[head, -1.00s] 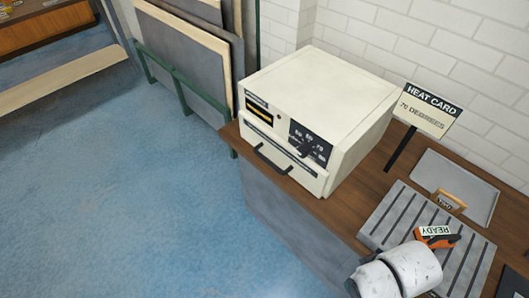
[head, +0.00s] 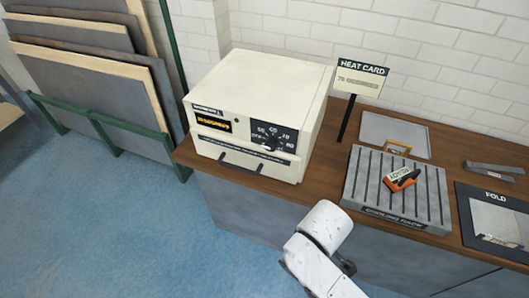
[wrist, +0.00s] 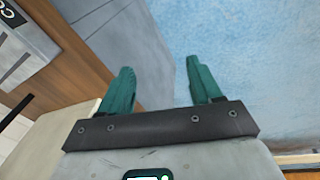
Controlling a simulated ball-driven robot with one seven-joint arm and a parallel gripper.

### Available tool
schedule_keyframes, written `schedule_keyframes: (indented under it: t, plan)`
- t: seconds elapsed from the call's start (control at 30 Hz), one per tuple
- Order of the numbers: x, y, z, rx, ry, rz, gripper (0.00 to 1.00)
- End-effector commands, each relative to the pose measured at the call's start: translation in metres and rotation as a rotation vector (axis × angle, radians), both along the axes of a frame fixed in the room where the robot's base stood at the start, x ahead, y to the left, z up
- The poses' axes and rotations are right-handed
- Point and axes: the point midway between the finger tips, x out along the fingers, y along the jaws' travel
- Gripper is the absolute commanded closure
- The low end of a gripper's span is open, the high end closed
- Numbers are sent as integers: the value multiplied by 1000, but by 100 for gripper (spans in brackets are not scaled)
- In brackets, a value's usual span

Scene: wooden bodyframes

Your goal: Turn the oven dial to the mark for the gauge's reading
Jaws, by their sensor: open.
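A cream oven (head: 290,85) stands on the wooden bench against the tiled wall. Its black dial (head: 271,144) sits on a dark panel with marks from 50 to 80; which mark it points to is too small to tell. A yellow-lettered dark strip (head: 212,122) is left of the dial. A heat card (head: 361,79) on a black post stands right of the oven; it reads 70 degrees. No separate round gauge is clear. My gripper (wrist: 161,72) is open and empty in the wrist view, over the blue floor beside the bench. The head view shows only my white arm below the bench front.
A grey ribbed cooling rack (head: 365,185) holds an orange-and-black tool (head: 402,179). Behind it lies a flat grey tray (head: 385,130). A dark FOLD board (head: 470,205) is at right. Panels in a green rack (head: 105,130) stand left of the bench. The floor in front is clear.

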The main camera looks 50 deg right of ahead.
Motion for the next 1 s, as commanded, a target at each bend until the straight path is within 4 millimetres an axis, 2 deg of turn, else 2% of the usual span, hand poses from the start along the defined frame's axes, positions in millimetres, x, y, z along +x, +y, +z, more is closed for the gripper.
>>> schedule_keyframes:
  t: [0.37,0.53,0.67,0.8,1.0]
  plan:
    - [46,-31,-21,-325,64,329,36]
    - [87,-49,-20,-614,195,606,36]
    - [129,-57,-4,-904,400,861,36]
    - [169,-52,25,-1181,683,1076,36]
    - [203,-34,56,-1406,1017,1219,36]
